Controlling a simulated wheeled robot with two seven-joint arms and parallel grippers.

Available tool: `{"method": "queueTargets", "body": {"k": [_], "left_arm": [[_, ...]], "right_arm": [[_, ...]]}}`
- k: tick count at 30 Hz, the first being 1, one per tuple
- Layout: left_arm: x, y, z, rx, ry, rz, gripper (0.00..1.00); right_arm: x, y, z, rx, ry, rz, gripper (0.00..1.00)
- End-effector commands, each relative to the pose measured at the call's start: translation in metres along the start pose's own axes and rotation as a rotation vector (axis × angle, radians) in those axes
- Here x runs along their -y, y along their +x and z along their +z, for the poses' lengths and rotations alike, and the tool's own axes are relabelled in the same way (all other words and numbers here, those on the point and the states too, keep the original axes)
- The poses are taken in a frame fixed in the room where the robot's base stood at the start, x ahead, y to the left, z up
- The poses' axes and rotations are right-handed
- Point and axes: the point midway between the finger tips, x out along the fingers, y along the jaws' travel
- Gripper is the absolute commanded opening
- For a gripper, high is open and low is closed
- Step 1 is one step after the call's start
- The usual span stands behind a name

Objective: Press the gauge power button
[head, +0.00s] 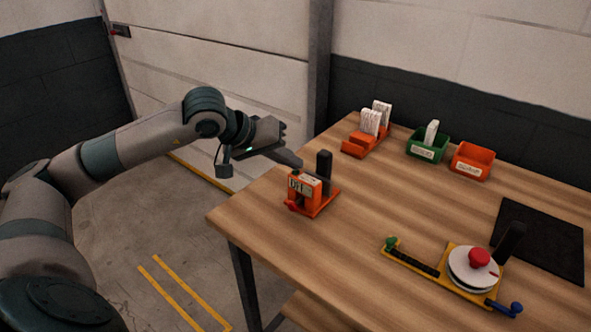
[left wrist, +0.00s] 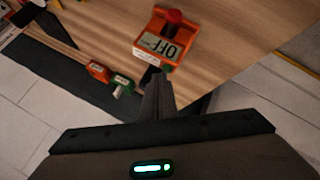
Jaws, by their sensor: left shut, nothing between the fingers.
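The orange gauge (head: 304,190) stands near the left corner of the wooden table, with a black upright block behind it and a red knob at its front. In the left wrist view the gauge (left wrist: 148,30) has a display (left wrist: 163,46) that reads OFF. A small green spot, possibly the button, shows at its edge by my fingertips. My left gripper (head: 298,163) is shut and empty, its tip just above and behind the gauge. It also shows in the left wrist view (left wrist: 157,76). I cannot tell whether it touches. My right gripper is not in view.
An orange rack (head: 356,147) with white filters, a green bin (head: 418,151) and an orange bin (head: 463,171) stand at the back. A yellow fixture (head: 410,262) with a red knob is at front right, by a black mat (head: 540,238). The table's middle is clear.

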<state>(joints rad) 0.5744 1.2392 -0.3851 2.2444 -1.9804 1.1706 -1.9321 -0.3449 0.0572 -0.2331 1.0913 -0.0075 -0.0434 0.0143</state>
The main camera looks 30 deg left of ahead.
Motion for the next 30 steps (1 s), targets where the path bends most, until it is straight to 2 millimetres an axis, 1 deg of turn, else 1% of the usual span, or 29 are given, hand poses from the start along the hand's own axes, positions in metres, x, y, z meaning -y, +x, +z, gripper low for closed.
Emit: {"method": "queueTargets", "body": {"k": [25,30], "left_arm": [[-0.004,-0.006,-0.004,0.001,0.0,0.0,0.0],[-0.008,-0.011,-0.008,0.0,0.0,0.0,0.0]], "right_arm": [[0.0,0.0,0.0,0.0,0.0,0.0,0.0],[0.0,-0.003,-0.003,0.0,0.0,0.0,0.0]]}}
